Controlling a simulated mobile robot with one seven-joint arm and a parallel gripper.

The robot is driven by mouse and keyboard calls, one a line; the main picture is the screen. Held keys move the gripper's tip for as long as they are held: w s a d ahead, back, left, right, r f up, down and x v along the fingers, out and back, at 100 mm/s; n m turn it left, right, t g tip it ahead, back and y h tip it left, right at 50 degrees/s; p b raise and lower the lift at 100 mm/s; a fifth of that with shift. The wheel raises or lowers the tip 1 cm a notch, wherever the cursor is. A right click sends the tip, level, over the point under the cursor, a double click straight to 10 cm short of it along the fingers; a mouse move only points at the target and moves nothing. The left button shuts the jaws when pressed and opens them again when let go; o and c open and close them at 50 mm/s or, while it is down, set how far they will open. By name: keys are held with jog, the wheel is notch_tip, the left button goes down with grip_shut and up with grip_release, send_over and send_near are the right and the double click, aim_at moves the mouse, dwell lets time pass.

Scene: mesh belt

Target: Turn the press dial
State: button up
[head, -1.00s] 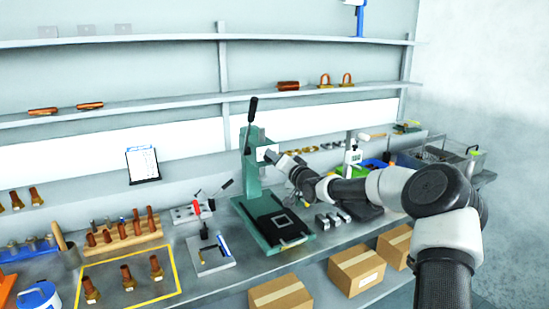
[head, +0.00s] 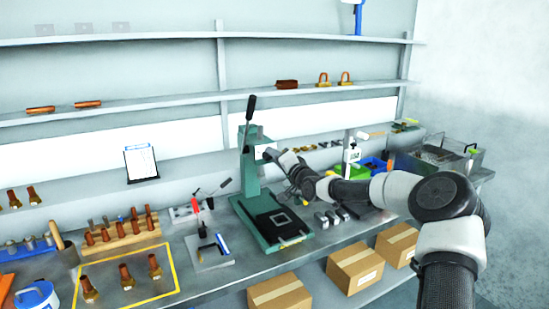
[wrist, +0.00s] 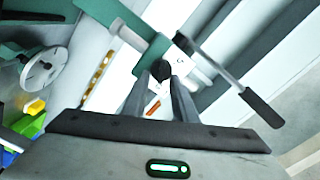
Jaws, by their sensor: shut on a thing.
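The green press (head: 250,170) stands on the bench in the head view, with a black lever (head: 250,108) pointing up and a black bed at its foot. My gripper (head: 268,153) is at the right side of the press head. In the wrist view, the black round press dial (wrist: 160,71) sits between my fingertips (wrist: 163,76), against the teal press head. The fingers are shut on it and hide part of it. The lever (wrist: 262,106) also crosses the wrist view at right. Any marks on the dial are too small to read.
Small metal blocks (head: 331,217) stand right of the press, with a white-headed device (head: 351,154) behind them. A small fixture (head: 209,249) stands to its left. Cardboard boxes (head: 280,293) sit on the shelf below. A grey disc (wrist: 45,70) is left in the wrist view.

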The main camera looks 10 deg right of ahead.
jog(key=o, duration=1)
jog(key=shift+o, duration=0.2)
jog(key=v, duration=1.7)
jog(key=shift+s, duration=0.2)
